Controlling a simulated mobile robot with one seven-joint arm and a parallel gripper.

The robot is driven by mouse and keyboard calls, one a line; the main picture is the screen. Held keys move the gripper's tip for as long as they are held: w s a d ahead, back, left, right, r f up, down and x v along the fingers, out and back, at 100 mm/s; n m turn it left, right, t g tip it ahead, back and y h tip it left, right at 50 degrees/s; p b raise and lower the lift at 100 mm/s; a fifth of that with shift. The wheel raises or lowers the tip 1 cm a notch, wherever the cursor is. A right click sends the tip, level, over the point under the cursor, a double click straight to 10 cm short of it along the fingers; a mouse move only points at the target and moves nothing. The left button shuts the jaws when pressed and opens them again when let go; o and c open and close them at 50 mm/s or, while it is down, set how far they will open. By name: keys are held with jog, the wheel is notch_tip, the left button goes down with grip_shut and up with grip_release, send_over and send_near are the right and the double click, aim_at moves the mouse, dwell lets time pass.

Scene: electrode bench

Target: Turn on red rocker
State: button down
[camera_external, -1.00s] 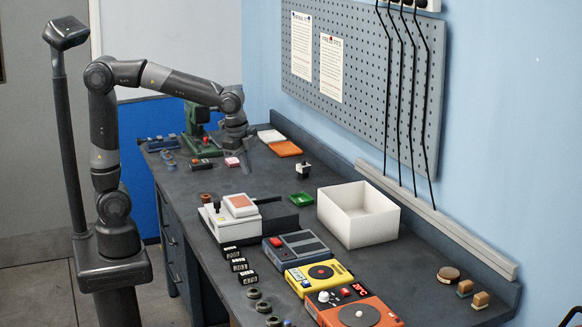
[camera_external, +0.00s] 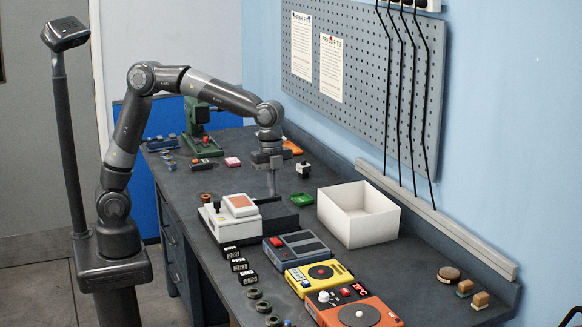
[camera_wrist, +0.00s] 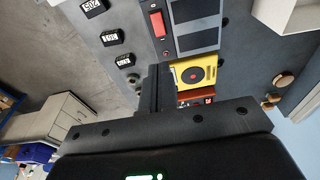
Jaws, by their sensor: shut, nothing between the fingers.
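The red rocker (camera_external: 276,242) sits on the left part of a grey box (camera_external: 303,248) with dark panels on the bench. In the wrist view, the rocker (camera_wrist: 157,24) is near the top centre, beside the dark panels of the box (camera_wrist: 180,55). From these frames I cannot tell which way the rocker is tipped. My gripper (camera_external: 271,192) points down above the bench, behind the white instrument with the orange plate. It is shut and empty, apart from the rocker. In the wrist view, its dark fingers (camera_wrist: 157,84) show below the rocker.
A yellow unit (camera_external: 323,274) and an orange hotplate (camera_external: 368,310) stand in front of the grey box. The white open bin (camera_external: 358,214) is to the right. The white instrument (camera_external: 229,217) stands to the left, with small black number displays (camera_external: 239,265) before it.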

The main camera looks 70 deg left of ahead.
aim_at(278, 242)
jog(key=f, duration=0.4)
jog(key=d+f, duration=0.1)
jog(key=f, duration=0.4)
jog(key=d+f, duration=0.1)
jog(key=f, duration=0.4)
